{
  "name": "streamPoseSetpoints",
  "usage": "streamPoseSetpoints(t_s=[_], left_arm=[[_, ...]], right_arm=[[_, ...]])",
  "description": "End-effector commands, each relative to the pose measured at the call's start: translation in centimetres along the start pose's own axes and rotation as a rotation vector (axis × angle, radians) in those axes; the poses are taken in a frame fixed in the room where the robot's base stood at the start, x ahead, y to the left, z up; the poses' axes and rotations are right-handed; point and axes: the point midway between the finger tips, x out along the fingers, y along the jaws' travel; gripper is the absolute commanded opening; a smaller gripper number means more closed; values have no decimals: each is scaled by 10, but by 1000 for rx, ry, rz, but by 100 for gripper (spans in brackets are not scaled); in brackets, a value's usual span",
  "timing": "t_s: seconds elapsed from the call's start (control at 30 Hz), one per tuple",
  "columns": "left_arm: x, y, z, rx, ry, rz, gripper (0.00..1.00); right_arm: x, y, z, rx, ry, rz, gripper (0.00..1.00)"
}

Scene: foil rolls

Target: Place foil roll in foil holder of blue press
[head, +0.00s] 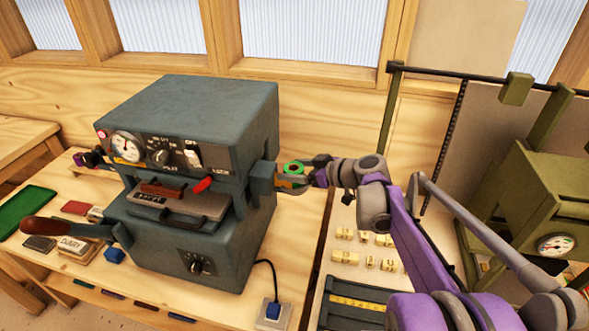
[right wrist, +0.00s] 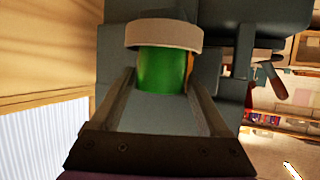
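The blue press (head: 190,120) stands on the wooden bench, with a blue-grey bracket (head: 262,183) on its right side. The green foil roll (head: 293,168) is beside this bracket. My right gripper (head: 292,182) is at the roll and its fingers are on both sides of it. In the right wrist view the green roll (right wrist: 162,70) fills the space between the fingers, and a pale curved band (right wrist: 165,37) crosses its far end. Whether the roll touches the bracket cannot be told. My left gripper (head: 92,159) shows small behind the press's left side; its fingers are unclear.
An olive press (head: 545,200) stands at the right. Several small pale blocks (head: 345,258) and a dark tray (head: 350,303) lie on the bench between. A lever with a brown handle (head: 50,228) sticks out at the left, near a green pad (head: 28,208).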

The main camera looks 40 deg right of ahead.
Motion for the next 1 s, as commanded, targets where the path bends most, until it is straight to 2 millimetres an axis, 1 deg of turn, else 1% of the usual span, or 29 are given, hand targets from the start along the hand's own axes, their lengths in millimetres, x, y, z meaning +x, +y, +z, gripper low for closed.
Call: streamPoseSetpoints(t_s=[0.2, 0.27, 0.37, 0.7, 0.83, 1.0], left_arm=[[-1, 0, -1, 0, 1, 0, 50], [-1, 0, -1, 0, 1, 0, 50], [0, 0, 0, 0, 0, 0, 50], [2, 0, 3, 0, -3, 0, 50], [3, 0, 4, 0, -4, 0, 50], [4, 0, 4, 0, -4, 0, 50]], right_arm=[[-1, 0, -2, 0, 0, 0, 78], [-4, 0, -3, 1, 0, 1, 78], [-17, 1, -2, 1, 0, 4, 78], [-89, 1, -2, 2, -1, 6, 78], [-108, 1, -2, 1, -1, 4, 78], [-120, 0, -2, 1, 0, 2, 78]])
